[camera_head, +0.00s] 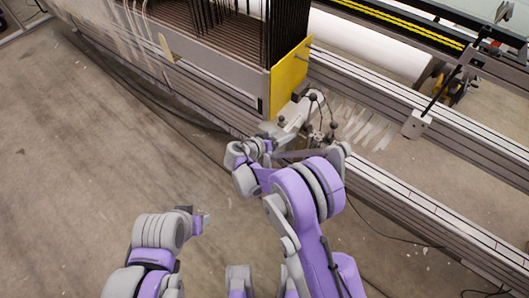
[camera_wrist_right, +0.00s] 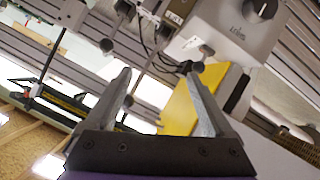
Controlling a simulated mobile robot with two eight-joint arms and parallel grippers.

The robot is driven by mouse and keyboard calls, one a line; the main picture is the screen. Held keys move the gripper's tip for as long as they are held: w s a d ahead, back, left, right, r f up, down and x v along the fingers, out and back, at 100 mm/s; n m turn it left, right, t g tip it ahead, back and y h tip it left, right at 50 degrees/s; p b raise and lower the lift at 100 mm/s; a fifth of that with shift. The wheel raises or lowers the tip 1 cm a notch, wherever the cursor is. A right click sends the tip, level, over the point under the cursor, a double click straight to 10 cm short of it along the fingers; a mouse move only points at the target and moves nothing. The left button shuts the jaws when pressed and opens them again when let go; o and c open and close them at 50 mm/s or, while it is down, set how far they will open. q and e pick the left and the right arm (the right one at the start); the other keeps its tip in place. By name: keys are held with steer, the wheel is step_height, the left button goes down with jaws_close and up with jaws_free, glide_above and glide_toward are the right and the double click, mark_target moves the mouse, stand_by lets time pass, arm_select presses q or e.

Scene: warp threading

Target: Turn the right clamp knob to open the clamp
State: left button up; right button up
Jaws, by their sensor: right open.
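Several black ball knobs on thin rods sit at the end of the machine, beside the yellow end plate, with one knob (camera_head: 334,125) at the right of the group. I cannot tell which of them is the right clamp knob. In the right wrist view, a black ball knob (camera_wrist_right: 185,67) shows close to the right fingertip; contact is unclear. My right gripper (camera_wrist_right: 157,78) is open, with nothing visibly held between its fingers. In the head view, my right wrist is just left of the knobs. My left gripper (camera_head: 202,220) is low over the floor, away from the machine; its jaws are too small to read.
The yellow end plate (camera_head: 290,78) and a long metal rail (camera_head: 420,205) border the knob area. A grey box with a large dark dial (camera_wrist_right: 258,10) shows in the right wrist view. Dark cables hang around the knobs. Open concrete floor (camera_head: 75,190) lies at left.

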steer(key=s+a+f+m+t+h+b, duration=0.1)
steer(key=s+a+f+t+b, duration=0.15)
steer(key=a+f, duration=0.45)
steer(key=s+a+f+m+t+h+b, duration=0.1)
steer(key=a+f+t, duration=0.3)
steer(key=f, duration=0.6)
arm_select(q)
step_height(320, 180, down, 6)
steer(key=shift+r+b, duration=0.15)
steer(key=shift+b, duration=0.2)
arm_select(e)
steer(key=w+d+g, duration=0.1)
steer(key=w+d, duration=0.4)
steer(key=w, duration=0.3)
steer(key=shift+w+d, duration=0.15)
steer(key=shift+w, duration=0.1)
steer(key=shift+r, duration=0.1)
steer(key=shift+c, duration=0.4)
steer(key=c, duration=1.3)
